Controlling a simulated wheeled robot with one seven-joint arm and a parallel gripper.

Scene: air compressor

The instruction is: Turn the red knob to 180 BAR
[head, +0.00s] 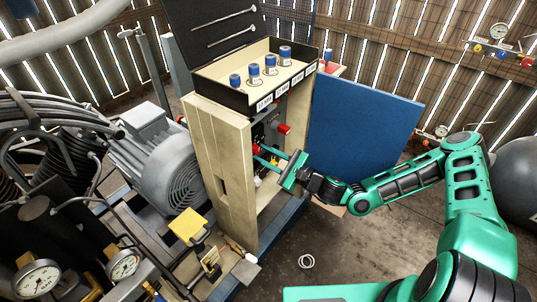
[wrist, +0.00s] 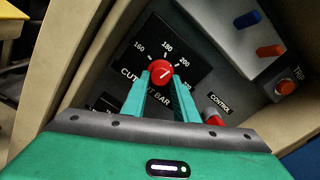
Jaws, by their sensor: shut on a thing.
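The red knob (wrist: 160,71) sits on a black dial plate marked CUTOUT BAR (wrist: 143,75) in the wrist view. Numbers 160, 180 and 200 show around its top, with another partly hidden at the right. A small white mark on the knob slants from lower left to upper right, roughly toward the 200 side; its exact reading is hard to tell. My gripper (wrist: 163,92) is shut on the knob, one green finger on each side. In the head view my gripper (head: 261,156) reaches into the open cabinet at the red knob (head: 256,149).
The beige cabinet (head: 220,170) frames the panel closely. Blue and orange-red switches (wrist: 258,34), an orange TRIP button (wrist: 284,87) and a red control (wrist: 214,119) labelled CONTROL lie right of the dial. A box of blue-topped bottles (head: 244,93) stands above; a blue door (head: 362,125) is at right.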

